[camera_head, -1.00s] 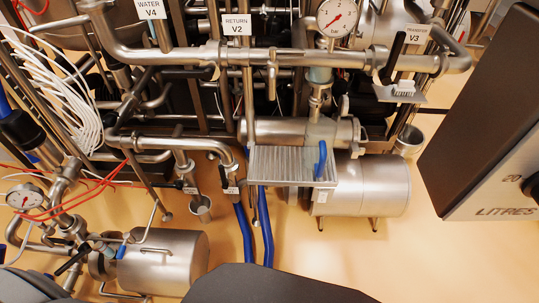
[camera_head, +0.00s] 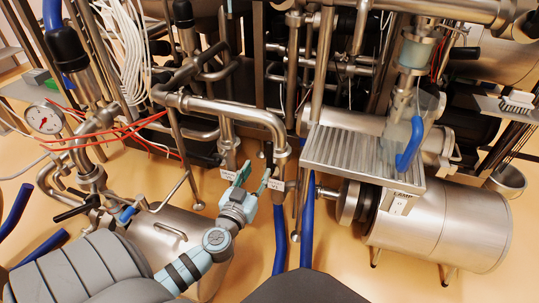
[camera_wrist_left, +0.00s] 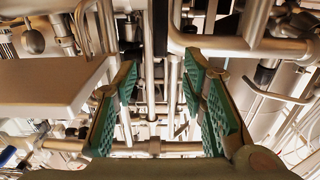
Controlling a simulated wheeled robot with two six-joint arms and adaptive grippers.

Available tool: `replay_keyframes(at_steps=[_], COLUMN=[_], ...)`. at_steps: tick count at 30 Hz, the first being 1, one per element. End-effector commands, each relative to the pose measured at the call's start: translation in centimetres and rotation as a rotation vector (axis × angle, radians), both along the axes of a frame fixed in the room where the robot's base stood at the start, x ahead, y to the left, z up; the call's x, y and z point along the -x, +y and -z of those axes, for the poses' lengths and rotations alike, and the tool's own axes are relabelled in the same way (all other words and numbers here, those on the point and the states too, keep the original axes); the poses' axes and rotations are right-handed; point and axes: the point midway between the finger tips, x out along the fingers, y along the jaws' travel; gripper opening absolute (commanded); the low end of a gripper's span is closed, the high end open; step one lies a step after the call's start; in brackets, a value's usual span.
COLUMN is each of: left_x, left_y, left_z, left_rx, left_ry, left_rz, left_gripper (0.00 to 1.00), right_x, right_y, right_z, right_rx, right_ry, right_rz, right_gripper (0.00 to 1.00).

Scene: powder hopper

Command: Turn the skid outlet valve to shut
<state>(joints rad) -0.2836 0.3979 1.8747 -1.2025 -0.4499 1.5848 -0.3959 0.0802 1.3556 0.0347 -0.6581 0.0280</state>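No readable label names the skid outlet valve, so I cannot tell for sure which it is. A small valve with a black handle (camera_head: 268,155) sits at the down-turned end of a steel pipe (camera_head: 235,109), with a white tag (camera_head: 277,184) beside it. My left gripper (camera_head: 254,176) is just in front of that pipe end and hides part of the valve. In the left wrist view, its green-padded fingers (camera_wrist_left: 160,76) stand apart with nothing held between them; pipes show behind the gap. Contact with the valve cannot be judged. My right gripper is out of view.
Blue hoses (camera_head: 307,225) run down beside the gripper. A gauge (camera_head: 44,118) and red wires crowd the left. Floor shows between.

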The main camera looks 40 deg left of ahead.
Motion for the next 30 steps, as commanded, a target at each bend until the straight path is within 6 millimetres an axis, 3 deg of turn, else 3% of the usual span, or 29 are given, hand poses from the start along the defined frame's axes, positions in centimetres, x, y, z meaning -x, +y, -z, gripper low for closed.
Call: replay_keyframes(at_steps=[6,12,17,24,30], left_x=[-5.9,-9.9,-11.2,-11.3,-11.2], left_y=[2.2,3.6,4.0,4.0,4.0], left_z=[-0.3,-0.1,-0.1,-0.1,-0.1], left_rx=[-0.001,-0.001,0.000,0.000,0.000], left_ry=[-0.002,0.000,0.002,0.003,0.003], left_rz=[-0.004,-0.003,-0.003,-0.002,-0.002], left_gripper=[0.38,0.38,0.38,0.38,0.06], right_x=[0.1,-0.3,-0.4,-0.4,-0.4], right_y=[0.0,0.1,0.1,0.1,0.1], right_z=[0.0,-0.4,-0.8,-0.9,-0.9], right_rx=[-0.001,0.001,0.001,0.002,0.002], right_ry=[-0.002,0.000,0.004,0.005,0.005], right_rz=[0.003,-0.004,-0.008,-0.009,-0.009], right_gripper=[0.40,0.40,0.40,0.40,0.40])
